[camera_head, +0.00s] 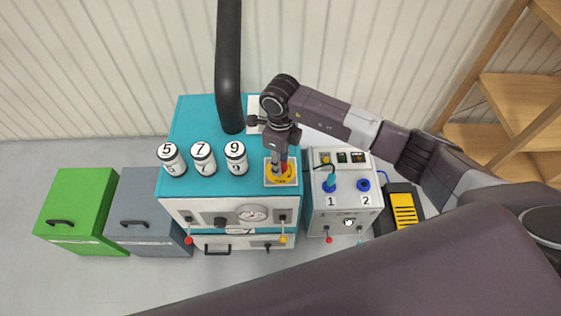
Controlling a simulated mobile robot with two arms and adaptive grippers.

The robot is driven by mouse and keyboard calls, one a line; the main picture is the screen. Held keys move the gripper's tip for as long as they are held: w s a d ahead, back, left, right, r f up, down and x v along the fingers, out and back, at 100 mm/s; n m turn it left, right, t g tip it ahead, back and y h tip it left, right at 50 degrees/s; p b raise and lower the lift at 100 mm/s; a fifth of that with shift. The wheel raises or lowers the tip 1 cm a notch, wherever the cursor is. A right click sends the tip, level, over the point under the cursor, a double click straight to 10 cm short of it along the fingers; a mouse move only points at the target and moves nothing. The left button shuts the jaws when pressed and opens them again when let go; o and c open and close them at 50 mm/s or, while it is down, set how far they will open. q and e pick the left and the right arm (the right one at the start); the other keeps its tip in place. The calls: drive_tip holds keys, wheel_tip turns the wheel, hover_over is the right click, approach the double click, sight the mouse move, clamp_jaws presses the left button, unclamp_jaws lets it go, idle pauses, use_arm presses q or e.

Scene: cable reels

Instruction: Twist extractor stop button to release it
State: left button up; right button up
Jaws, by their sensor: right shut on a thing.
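My left gripper is not in view.
White canisters marked 5 (171,158), 7 (203,158) and 9 (236,157) stand left of the button. A black duct (228,70) rises behind them. Wooden shelves (515,105) are at the far right.

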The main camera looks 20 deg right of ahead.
drive_tip(key=shift+m, duration=1.6)
drive_tip(key=o, duration=1.2)
drive_tip(key=shift+c, duration=0.2)
drive_tip(key=shift+r, duration=0.1)
wheel_tip(320, 180, up, 12)
